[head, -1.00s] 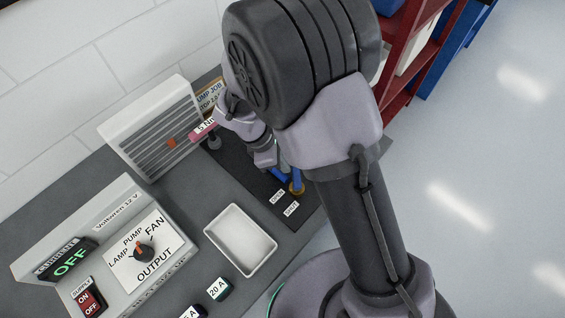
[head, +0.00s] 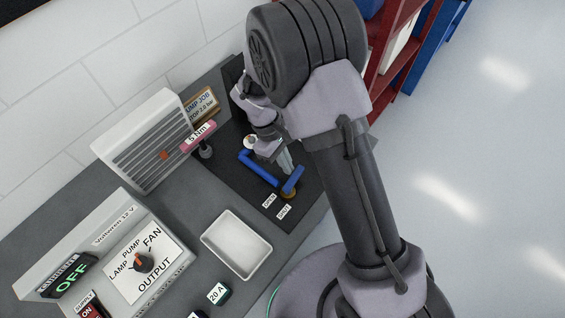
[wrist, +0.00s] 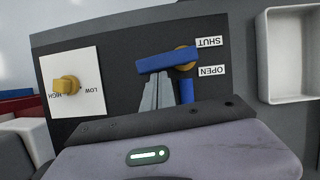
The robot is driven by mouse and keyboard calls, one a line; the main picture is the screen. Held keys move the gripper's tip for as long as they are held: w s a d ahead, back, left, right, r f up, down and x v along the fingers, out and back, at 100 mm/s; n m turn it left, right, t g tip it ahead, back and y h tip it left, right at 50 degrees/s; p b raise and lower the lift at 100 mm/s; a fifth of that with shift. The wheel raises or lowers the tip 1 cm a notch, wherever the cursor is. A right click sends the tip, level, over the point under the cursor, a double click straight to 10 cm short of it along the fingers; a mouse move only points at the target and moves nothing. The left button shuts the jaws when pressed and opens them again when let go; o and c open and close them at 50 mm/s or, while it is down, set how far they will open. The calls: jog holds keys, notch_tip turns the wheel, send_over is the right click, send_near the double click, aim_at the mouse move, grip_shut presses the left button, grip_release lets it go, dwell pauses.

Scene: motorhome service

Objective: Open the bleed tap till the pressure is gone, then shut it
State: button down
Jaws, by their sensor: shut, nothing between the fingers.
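The bleed tap has a blue lever (head: 294,179) on a brass pivot (head: 288,195). In the wrist view the lever (wrist: 160,60) lies across the pivot (wrist: 186,65), its short end by the SHUT label (wrist: 209,42). The OPEN label (wrist: 211,71) is beside it. A bent blue pipe (head: 258,168) lies beside the lever; part of it shows in the wrist view (wrist: 187,92). My gripper (head: 288,168) is shut and empty. In the wrist view its fingertips (wrist: 158,78) are close to the lever's long part; I cannot tell whether they touch.
A pink 5 Nm tool (head: 198,137) stands by the grey louvred box (head: 150,145). A small white round item (head: 249,142) is partly hidden by my arm. An empty white tray (head: 237,245) lies in front. A LOW/HIGH knob (wrist: 66,85) shows in the wrist view. The supply display (head: 68,276) reads OFF.

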jog(key=shift+d+m, duration=0.25)
jog(key=shift+m, duration=0.25)
jog(key=shift+d, duration=0.1)
dwell(0.3)
jog(key=w+p+v, duration=0.1)
jog(key=p+v, duration=0.3)
jog(key=v, duration=1.4)
jog(key=s+d+r+m+t+y+b, duration=0.35)
jog(key=s+d+m+b, duration=0.35)
jog(key=d+b, duration=0.3)
jog(key=s+d+f+m+t+y+b, duration=0.1)
jog(key=s+d+f+m+t+b, duration=0.1)
jog(key=s, duration=0.4)
jog(key=s+d+f+m+t+y+b, duration=0.1)
jog(key=s+d+m+t+b, duration=0.1)
jog(key=s+m+b, duration=0.3)
jog(key=shift+s+d+f+m+t, duration=0.3)
jog(key=shift+s+f+m+t, duration=0.1)
jog(key=shift+s, duration=0.1)
